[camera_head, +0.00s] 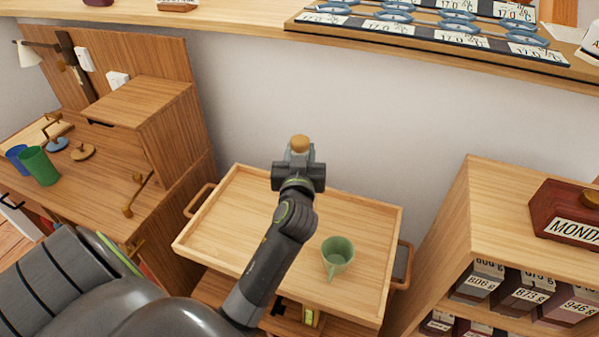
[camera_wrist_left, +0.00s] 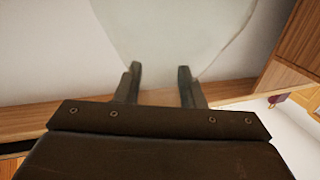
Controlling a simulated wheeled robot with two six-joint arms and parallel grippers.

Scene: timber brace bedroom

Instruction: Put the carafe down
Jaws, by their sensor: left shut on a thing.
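My left gripper (camera_head: 299,166) is over the back part of a wooden tray (camera_head: 230,225) in the head view. It is shut on the carafe, mostly hidden behind the gripper. The carafe's round tan top (camera_head: 300,142) shows just beyond the gripper. In the left wrist view the carafe (camera_wrist_left: 175,35) is a pale, see-through body at the two fingers (camera_wrist_left: 159,82). Its base is hidden, so I cannot tell whether it touches the tray. My right gripper is not in view.
A green mug (camera_head: 338,254) stands on the tray's right half. The tray's left part is bare. A wooden desk (camera_head: 90,190) with a green cup (camera_head: 39,166) and a blue cup (camera_head: 16,157) is at left. A shelf (camera_head: 500,200) with labelled boxes is at right.

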